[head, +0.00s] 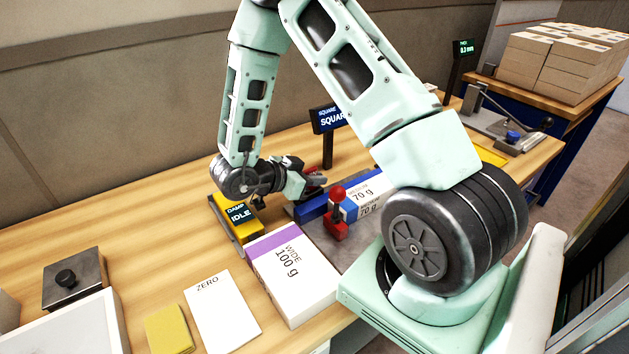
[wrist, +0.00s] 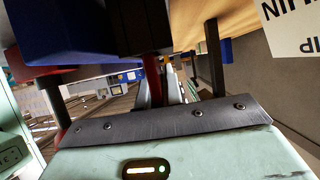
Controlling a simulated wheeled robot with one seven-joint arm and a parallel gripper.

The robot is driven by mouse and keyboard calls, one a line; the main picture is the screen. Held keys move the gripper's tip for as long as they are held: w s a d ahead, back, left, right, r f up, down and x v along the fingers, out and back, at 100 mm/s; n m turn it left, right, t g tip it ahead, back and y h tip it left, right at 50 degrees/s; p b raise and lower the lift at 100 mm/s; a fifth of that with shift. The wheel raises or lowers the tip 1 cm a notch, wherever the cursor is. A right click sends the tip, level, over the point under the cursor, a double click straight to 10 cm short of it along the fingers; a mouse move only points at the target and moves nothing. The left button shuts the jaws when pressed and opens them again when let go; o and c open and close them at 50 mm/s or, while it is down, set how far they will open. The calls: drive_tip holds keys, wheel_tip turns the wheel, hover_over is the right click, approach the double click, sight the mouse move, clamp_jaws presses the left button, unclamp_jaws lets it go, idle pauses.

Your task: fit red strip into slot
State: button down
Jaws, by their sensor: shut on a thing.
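My gripper (head: 312,180) is over the squaring station, in front of the sign reading SQUARE. It is shut on a narrow red strip (head: 311,170), mostly covered by the fingers. I cannot make out the slot in either view, nor tell whether the strip touches anything below.
A blue fence (head: 311,208) and a red knobbed post (head: 337,213) stand close to my gripper. Nearby are the 70 g reams (head: 370,191), the WIDE 100 g ream (head: 292,272), the yellow DAMP unit (head: 237,217) and the SQUARE sign (head: 328,119). Table at left is partly clear.

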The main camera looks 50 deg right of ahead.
drive_tip(key=c, duration=1.5)
unclamp_jaws()
drive_tip(key=shift+c, duration=0.2)
